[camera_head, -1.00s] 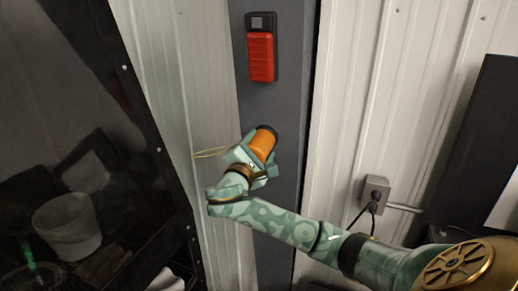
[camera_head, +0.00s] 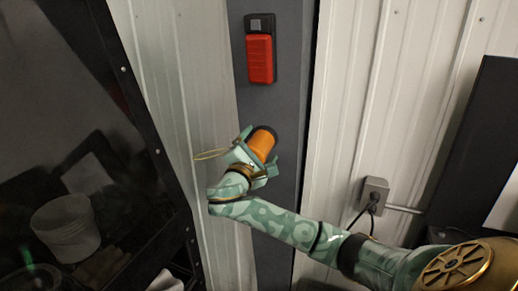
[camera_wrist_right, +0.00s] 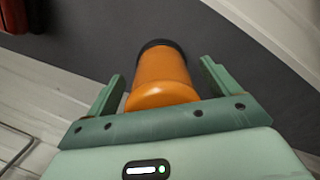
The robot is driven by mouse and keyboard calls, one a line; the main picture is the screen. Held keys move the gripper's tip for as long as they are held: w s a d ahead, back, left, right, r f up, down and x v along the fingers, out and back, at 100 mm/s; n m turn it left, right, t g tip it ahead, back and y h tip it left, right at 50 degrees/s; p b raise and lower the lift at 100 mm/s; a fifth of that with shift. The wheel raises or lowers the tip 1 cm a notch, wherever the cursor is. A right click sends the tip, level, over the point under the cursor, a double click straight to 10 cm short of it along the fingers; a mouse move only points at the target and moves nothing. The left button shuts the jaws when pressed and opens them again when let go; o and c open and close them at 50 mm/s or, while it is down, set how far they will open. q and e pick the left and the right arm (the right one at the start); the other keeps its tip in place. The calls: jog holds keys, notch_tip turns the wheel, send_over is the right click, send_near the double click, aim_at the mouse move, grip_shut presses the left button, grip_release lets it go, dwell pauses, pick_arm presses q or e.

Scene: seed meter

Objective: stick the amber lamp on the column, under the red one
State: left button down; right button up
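The amber lamp (camera_head: 263,142), an orange cylinder with a black base, is at the dark grey column (camera_head: 272,105), below the red lamp (camera_head: 260,58). Its black base faces the column and appears to rest against it. My right gripper (camera_head: 261,147) is around the amber lamp with its fingers spread. In the right wrist view, the amber lamp (camera_wrist_right: 162,82) stands between the two green fingers, with a narrow gap on each side. Part of the red lamp (camera_wrist_right: 14,14) shows at the top left there. My left gripper is not in view.
A grey outlet box (camera_head: 374,194) with a black cable is on the white corrugated wall right of the column. A dark shelf with a white bucket (camera_head: 67,227) stands at the left. A thin wire loop (camera_head: 211,154) sticks out left of my right gripper.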

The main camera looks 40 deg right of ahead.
jog(key=b+v, duration=0.3)
jog(key=v, duration=2)
jog(key=shift+s+f, duration=0.15)
jog(key=shift+a, duration=0.1)
